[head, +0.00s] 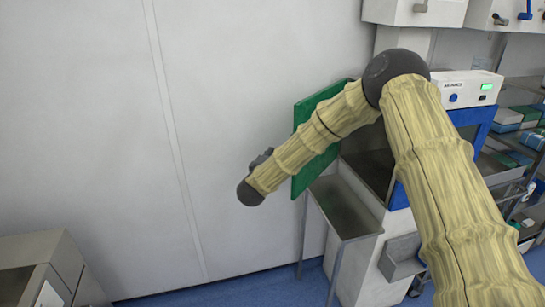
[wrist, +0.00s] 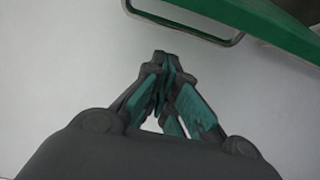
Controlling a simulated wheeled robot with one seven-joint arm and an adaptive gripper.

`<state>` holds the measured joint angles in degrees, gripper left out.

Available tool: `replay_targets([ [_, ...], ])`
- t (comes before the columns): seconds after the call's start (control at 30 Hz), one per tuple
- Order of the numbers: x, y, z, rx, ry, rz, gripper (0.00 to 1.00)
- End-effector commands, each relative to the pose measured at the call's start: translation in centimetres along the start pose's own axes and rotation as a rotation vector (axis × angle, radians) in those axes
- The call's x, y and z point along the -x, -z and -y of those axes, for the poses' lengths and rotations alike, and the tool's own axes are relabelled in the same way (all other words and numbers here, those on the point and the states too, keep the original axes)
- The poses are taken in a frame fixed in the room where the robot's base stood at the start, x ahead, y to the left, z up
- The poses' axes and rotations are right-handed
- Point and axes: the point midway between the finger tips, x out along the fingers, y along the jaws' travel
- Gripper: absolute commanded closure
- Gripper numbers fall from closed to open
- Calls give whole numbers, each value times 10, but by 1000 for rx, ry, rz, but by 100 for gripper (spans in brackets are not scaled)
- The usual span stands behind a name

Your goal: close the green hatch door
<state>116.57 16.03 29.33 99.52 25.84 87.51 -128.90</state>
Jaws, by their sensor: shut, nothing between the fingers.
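The green hatch door (head: 312,165) stands open in the head view, swung out to the left of the hatch opening (head: 372,168). My arm crosses in front of it and hides its middle. In the wrist view the green door (wrist: 275,28) runs along the upper right, with a grey metal loop handle (wrist: 186,33) beside it. My gripper (wrist: 164,62) is shut and empty, its fingertips together. They appear just below the handle in the picture; I cannot tell the distance. In the head view the gripper's fingers are not clearly visible beyond the dark end of my arm.
A metal tray stand (head: 345,207) is below the door and hatch. A white device with a green display (head: 467,88) sits above the hatch on the right. Shelves (head: 515,150) with boxes are farther right. A grey cabinet (head: 45,262) is at lower left. The wall left of my arm is clear.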

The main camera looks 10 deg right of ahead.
Motion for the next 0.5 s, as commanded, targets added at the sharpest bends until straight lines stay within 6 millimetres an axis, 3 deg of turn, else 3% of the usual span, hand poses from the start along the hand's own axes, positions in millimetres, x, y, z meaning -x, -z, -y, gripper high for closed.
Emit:
replay_targets([
  [0.03, -6, -1, -1, -1, 0, 3, 100],
  [0.5, 7, -33, 0, 1, 1, 0, 100],
])
